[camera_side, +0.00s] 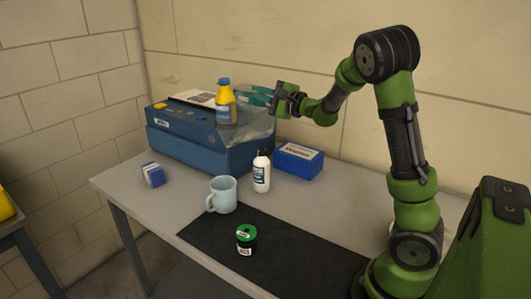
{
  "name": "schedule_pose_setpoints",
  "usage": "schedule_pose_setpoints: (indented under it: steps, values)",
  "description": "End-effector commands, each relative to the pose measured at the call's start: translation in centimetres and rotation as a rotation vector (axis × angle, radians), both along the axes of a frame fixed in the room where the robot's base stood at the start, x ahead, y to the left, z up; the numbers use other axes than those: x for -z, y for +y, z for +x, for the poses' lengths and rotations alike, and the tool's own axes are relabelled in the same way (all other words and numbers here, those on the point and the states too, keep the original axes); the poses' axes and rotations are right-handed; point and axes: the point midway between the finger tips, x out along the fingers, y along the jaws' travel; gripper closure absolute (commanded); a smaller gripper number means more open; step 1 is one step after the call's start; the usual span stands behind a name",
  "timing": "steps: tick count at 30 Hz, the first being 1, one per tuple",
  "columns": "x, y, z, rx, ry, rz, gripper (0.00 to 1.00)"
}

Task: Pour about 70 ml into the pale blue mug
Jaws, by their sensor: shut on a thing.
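The pale blue mug (225,193) stands upright on the table at the back edge of the dark mat, its handle toward the lower left. I cannot see what is inside it. My gripper (243,94) has teal fingers and reaches in from the right, above the blue machine. It is shut on a yellow bottle (226,108) with a blue top and a blue label. The bottle is upright, up and behind the mug in the picture, and apart from it. No stream of liquid shows. Whether the bottle's base touches the machine is unclear.
A blue machine (190,153) with a clear cover stands at the back. A white bottle (261,178) with a dark top stands right of the mug, near a blue box (297,161). A green-lidded jar (246,246) stands on the dark mat (290,248). A small blue-and-white box (152,175) lies left.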

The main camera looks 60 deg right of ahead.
Motion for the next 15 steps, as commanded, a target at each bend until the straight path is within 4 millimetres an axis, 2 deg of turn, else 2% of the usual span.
schedule_pose_setpoints:
  steps: [15]
  values:
    - [-0.17, 0.08, 0.00, 0.001, 0.000, -0.029, 1.00]
